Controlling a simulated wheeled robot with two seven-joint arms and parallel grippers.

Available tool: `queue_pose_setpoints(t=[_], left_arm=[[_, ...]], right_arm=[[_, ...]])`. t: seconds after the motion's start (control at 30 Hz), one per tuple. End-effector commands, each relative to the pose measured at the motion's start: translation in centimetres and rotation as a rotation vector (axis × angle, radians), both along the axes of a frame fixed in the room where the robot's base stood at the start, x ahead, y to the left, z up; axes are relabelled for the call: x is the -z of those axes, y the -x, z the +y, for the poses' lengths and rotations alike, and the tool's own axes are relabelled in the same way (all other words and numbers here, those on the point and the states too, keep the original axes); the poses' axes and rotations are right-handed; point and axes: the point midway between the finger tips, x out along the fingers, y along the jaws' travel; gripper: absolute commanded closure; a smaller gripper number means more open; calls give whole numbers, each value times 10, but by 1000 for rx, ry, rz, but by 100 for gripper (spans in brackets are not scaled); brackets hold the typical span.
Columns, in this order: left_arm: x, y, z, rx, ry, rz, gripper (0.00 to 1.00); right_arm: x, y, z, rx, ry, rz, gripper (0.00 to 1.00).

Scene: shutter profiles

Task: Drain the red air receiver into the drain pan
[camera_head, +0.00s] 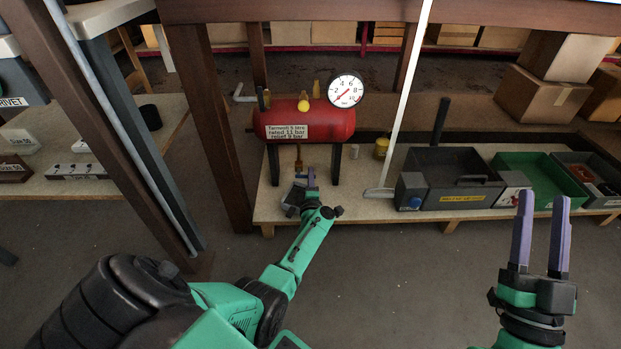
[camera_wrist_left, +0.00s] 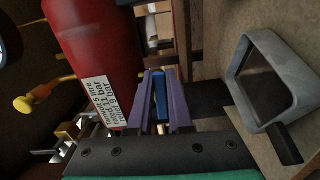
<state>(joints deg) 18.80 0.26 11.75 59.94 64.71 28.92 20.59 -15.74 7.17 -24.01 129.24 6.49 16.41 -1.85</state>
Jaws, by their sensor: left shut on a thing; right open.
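The red air receiver (camera_head: 330,120) stands on dark legs on the low bench, with a round gauge (camera_head: 346,91) at its right end. It also shows in the left wrist view (camera_wrist_left: 95,45). A brass drain fitting (camera_head: 298,158) hangs below it. My left gripper (camera_head: 311,178) is under the receiver, shut on a small blue piece (camera_wrist_left: 159,94), seemingly the drain handle; its turn is unclear. The grey drain pan (camera_head: 291,197) is below, partly hidden by my gripper; its rim shows in the left wrist view (camera_wrist_left: 291,52). My right gripper (camera_head: 541,200) is open and empty.
A yellow knob (camera_head: 303,104) sits atop the receiver. To the right are a small yellow container (camera_head: 381,147), a dark grey box (camera_head: 455,184) and a green bin (camera_head: 540,177). A wooden post (camera_head: 220,130) and a white upright rod (camera_head: 404,95) flank the receiver.

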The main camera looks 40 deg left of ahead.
Motion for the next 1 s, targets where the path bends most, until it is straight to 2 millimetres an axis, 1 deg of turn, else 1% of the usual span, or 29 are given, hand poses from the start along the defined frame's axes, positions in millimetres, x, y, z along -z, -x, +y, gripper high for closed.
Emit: queue_pose_setpoints(t=[0.57, 0.6, 0.63, 0.67, 1.0], left_arm=[[0, 1, 1, -3, 27, -19, 100], [0, 1, 1, -3, 27, -19, 67], [-1, 1, 1, -3, 27, -19, 56], [-1, 1, 1, -2, 27, -19, 52], [-1, 1, 0, -1, 26, -20, 52]], right_arm=[[3, -1, 1, -2, 0, 9, 50], [3, -1, 1, -1, -2, 10, 50], [3, -1, 1, -1, -3, 9, 50], [3, -1, 1, -1, -3, 9, 50], [2, -1, 0, 0, -8, 8, 50]])
